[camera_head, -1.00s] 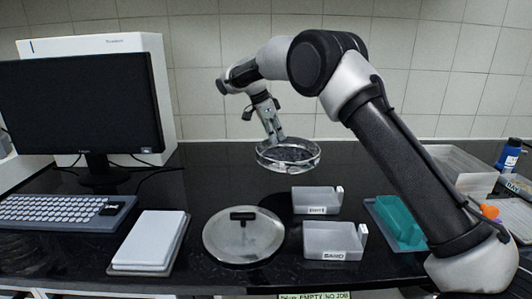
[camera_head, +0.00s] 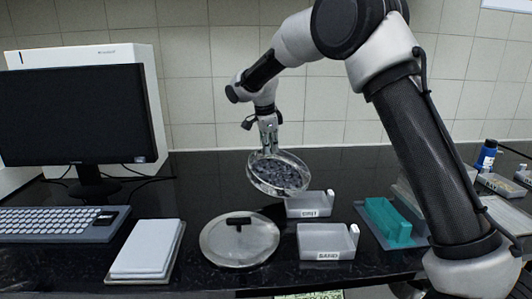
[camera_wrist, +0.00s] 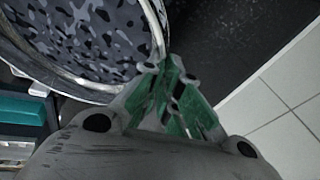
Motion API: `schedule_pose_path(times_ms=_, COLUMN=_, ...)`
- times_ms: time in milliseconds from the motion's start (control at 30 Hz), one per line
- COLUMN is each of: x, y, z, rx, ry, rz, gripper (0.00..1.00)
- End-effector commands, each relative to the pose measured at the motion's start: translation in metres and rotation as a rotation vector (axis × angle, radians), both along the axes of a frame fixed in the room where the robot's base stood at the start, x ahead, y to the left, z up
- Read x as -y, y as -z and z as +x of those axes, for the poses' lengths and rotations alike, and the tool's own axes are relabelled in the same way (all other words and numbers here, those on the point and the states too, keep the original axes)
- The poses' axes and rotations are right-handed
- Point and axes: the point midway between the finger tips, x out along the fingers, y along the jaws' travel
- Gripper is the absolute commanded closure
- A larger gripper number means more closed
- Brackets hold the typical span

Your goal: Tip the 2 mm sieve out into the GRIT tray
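The sieve (camera_head: 279,174) is a round, clear-walled pan with dark grey speckled grains inside. My gripper (camera_head: 268,150) is shut on its rim and holds it in the air, tilted down to the right and toward the head camera. In the wrist view the sieve (camera_wrist: 85,35) fills the upper left, its rim at the green-padded fingers (camera_wrist: 170,100). The GRIT tray (camera_head: 308,206) is a pale open box on the bench, just below and right of the sieve's low edge. No grains show falling.
The SAND tray (camera_head: 328,242) stands in front of the GRIT tray. A round lid with a black handle (camera_head: 239,242) lies to its left. A teal block (camera_head: 388,222) sits at right. A white flat device (camera_head: 147,249), keyboard (camera_head: 55,224) and monitor (camera_head: 80,115) are at left.

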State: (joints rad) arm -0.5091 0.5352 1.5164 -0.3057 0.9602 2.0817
Motion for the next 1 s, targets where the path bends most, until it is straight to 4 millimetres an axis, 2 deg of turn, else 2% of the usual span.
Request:
schedule_pose_path(times_ms=500, x=0.027, y=-0.041, z=-0.022, rx=0.192, ry=0.002, rz=0.227, gripper=1.00)
schedule_pose_path(times_ms=1000, x=0.057, y=-0.070, z=-0.046, rx=0.389, ry=0.002, rz=0.466, gripper=1.00)
